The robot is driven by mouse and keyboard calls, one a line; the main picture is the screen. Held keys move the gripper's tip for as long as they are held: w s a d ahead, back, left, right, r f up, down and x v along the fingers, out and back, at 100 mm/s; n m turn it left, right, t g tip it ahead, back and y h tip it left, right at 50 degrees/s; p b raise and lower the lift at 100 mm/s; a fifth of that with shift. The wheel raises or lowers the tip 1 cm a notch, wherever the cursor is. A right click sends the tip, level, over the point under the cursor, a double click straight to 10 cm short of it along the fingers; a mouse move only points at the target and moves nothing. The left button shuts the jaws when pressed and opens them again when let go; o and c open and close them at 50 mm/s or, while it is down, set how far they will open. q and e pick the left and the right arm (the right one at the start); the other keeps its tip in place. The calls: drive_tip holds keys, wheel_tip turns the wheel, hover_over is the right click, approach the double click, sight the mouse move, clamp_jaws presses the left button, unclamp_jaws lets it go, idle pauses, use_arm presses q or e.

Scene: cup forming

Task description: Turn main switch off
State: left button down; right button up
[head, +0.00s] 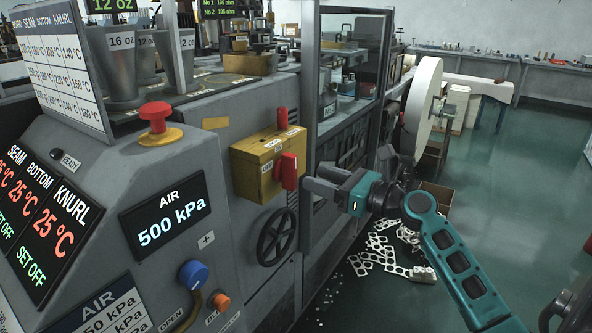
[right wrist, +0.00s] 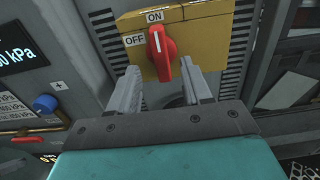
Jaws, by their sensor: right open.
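The main switch is a red rotary knob (head: 288,171) on the front of a yellow box (head: 262,163). In the right wrist view the knob (right wrist: 161,53) has its white mark pointing up towards the ON label (right wrist: 155,16). The OFF label (right wrist: 134,39) is to its left. My right gripper (head: 318,180) is open and empty, just right of the knob in the head view. In the right wrist view its fingers lie below and to either side of the knob, with no clear contact. My left gripper is not in view.
A black handwheel (head: 276,237) is below the yellow box. A red emergency button (head: 156,115) and an air display (head: 165,215) are on the grey panel at left. A machine frame (head: 312,120) stands behind my gripper. Scrap pieces (head: 385,250) lie on the floor.

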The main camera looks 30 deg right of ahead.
sight(295, 171)
drive_tip(key=x, duration=0.6)
drive_tip(key=shift+w, duration=0.15)
clamp_jaws()
